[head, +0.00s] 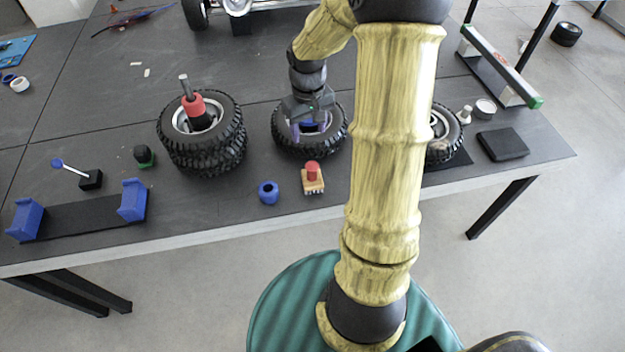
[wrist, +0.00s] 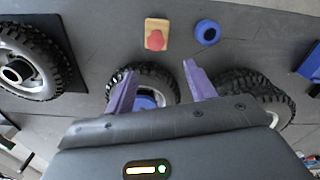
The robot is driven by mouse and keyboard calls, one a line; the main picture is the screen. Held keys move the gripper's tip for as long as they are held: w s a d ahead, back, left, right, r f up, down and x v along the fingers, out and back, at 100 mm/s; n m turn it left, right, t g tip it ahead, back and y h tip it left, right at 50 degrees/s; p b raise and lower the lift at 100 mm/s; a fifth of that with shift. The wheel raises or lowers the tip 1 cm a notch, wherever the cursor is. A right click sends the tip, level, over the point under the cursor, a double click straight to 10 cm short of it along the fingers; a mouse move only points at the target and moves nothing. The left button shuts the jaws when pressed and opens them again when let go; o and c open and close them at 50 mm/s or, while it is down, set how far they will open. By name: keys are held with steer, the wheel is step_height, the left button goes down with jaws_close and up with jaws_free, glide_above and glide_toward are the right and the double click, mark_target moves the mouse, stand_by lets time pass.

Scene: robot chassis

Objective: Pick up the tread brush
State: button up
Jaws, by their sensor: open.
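The tread brush (head: 313,180) has a light wooden block, pale bristles and a red knob. It stands near the table's front edge. In the wrist view the brush (wrist: 156,34) lies beyond the fingertips, its red knob facing the camera. My gripper (head: 311,129) is open and empty, above the middle tire (head: 283,142), behind the brush in the head view. In the wrist view its two purple fingers (wrist: 160,68) stand wide apart, with the same tire (wrist: 170,80) below them. The gripper and the brush are clearly apart.
A blue ring-like part (head: 268,192) sits close left of the brush. Stacked tires (head: 205,160) stand at left, and another wheel (head: 442,150) is partly behind my arm. A blue-ended cradle (head: 85,215) lies front left. The table before the brush is a narrow clear strip.

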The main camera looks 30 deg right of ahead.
mark_target(312, 165)
steer(key=shift+w+d, duration=0.2)
steer(key=shift+d, duration=0.2)
steer(key=shift+f, duration=0.1)
step_height(312, 165, down, 12)
steer(key=shift+f, duration=0.1)
stand_by(0.5)
steer(key=shift+s+d+f+p, duration=0.1)
steer(key=shift+f+p, duration=0.35)
steer(key=shift+f, duration=2.15)
